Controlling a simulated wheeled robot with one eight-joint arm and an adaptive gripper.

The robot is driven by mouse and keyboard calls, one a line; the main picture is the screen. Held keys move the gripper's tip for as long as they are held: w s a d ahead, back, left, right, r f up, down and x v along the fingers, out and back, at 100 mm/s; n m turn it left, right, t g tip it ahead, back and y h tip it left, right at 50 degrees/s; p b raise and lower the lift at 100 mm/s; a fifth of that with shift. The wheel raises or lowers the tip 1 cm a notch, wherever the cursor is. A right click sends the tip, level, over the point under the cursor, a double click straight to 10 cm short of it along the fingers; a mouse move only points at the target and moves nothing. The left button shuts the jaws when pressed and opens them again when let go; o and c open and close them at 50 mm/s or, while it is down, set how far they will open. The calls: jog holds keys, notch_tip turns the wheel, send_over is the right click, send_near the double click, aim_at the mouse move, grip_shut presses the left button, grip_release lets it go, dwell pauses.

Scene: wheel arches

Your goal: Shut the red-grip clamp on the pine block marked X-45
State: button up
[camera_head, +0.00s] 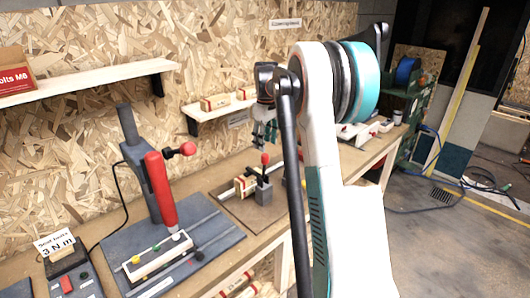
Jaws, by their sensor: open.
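My gripper (264,138) shows small at the middle of the head view, with teal-tinted fingers pointing down. It is open and appears empty. Just below it, a clamp with a red ball grip (265,158) stands on the bench on a grey block-like base; a gap seems to separate fingers and grip. A pine block (244,185) with a red band lies at the clamp's left side. Its marking is too small to read, and I cannot tell whether the clamp touches it. My white arm hides the bench to the right of the clamp.
A grey press with a red cylinder (161,190) and side lever stands on the bench at left. A torque box (70,262) is at front left. Wall shelves (85,83) hang behind. Several other pine blocks lie on the small shelf.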

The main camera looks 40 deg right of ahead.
jog(key=shift+r, duration=1.35)
